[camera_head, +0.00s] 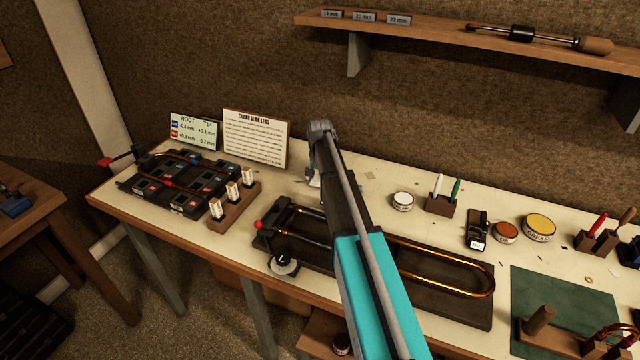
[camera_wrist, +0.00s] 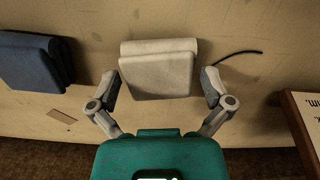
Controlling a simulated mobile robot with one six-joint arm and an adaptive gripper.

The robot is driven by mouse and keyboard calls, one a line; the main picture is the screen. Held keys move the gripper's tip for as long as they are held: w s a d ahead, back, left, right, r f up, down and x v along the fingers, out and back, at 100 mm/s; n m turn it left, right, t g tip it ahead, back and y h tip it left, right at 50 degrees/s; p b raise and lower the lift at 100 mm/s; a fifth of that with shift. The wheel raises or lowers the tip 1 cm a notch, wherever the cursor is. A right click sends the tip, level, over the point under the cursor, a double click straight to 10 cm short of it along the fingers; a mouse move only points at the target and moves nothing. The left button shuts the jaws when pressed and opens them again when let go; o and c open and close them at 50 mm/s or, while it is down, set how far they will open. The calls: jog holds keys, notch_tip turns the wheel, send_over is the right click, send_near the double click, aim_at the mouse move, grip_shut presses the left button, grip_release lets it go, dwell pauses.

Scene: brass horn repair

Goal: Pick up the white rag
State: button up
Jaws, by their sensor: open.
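The white rag (camera_wrist: 158,72) lies folded on the bench top in the middle of the wrist view. My gripper (camera_wrist: 160,88) is open, with one finger on each side of the rag and a gap visible at each side. I cannot tell its height above the bench. In the head view my arm covers most of this spot, and only a small pale edge of the rag (camera_head: 314,181) shows beside it.
A dark blue folded cloth (camera_wrist: 35,62) lies to the left in the wrist view. A thin black strip (camera_wrist: 238,55) lies right of the rag. A printed sign (camera_head: 256,137) stands at the back. A dark board with a brass slide (camera_head: 440,270) lies in front.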

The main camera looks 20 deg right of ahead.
dwell(0.4)
jog(key=c, duration=0.6)
jog(key=shift+c, duration=0.2)
jog(key=shift+r, duration=0.2)
notch_tip(320, 180, up, 3)
jog(key=p, duration=0.3)
jog(key=s+d+r+p, duration=0.1)
jog(key=s+r+p, duration=0.8)
jog(key=s, duration=0.5)
jog(key=shift+d+r+p, duration=0.15)
jog(key=shift+r+p, duration=0.2)
jog(key=shift+p, duration=0.15)
